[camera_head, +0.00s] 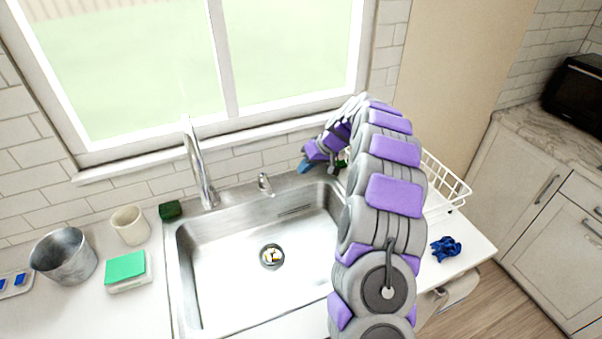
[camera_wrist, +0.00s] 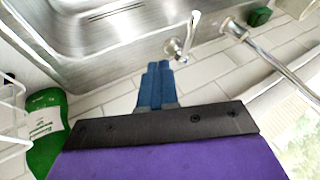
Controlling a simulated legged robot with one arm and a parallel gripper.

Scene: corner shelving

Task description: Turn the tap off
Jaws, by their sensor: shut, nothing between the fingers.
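The tall curved faucet spout (camera_head: 198,165) rises at the back left of the steel sink. The short tap handle (camera_head: 264,184) stands to its right on the sink's back rim. The handle also shows in the wrist view (camera_wrist: 188,40), with its lever pointing up in the picture, beside the spout base (camera_wrist: 232,28). My gripper (camera_head: 305,166) is to the right of the handle, near the wall. In the wrist view its blue fingers (camera_wrist: 157,82) are shut and empty, just short of the handle, with a small gap. I cannot see any water stream.
The sink (camera_head: 225,270) has a drain with something yellow in it. A green bottle (camera_wrist: 45,130) and white rack (camera_head: 455,185) are near my arm. A dark green sponge (camera_head: 171,210), cup (camera_head: 130,226) and metal bucket (camera_head: 64,258) stand left. The window is behind.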

